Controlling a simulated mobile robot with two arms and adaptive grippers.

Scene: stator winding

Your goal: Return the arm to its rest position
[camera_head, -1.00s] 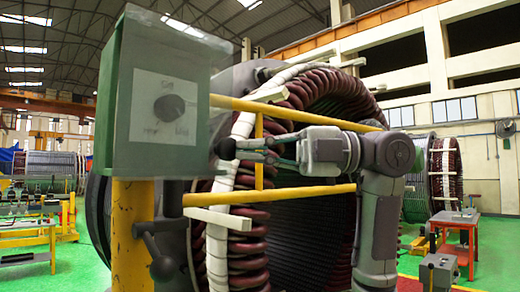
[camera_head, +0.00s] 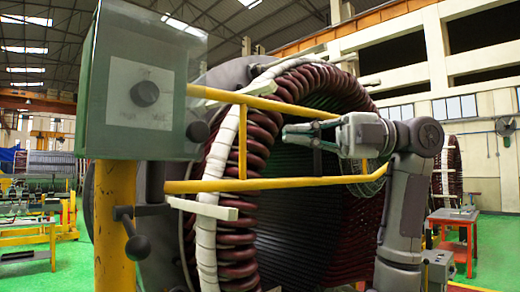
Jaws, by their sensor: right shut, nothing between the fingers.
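My right gripper (camera_head: 290,134) is in the camera_head view, right of centre. Its fingers point left and lie close together, with nothing between them. It is in front of the dark opening of the big stator, between the upper and lower yellow rails, and touches nothing that I can see. My grey right arm (camera_head: 408,195) rises from the bottom right and bends left at the top. The green control box (camera_head: 140,85) with a round dark knob (camera_head: 145,93) stands at the left, well apart from the gripper. My left gripper does not show.
The stator (camera_head: 262,170), with dark red coils and white wrapping, fills the middle. Yellow rails (camera_head: 265,184) run from the post (camera_head: 115,225) across its front. A red table (camera_head: 455,225) stands at the right. Green floor shows at the far left and right.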

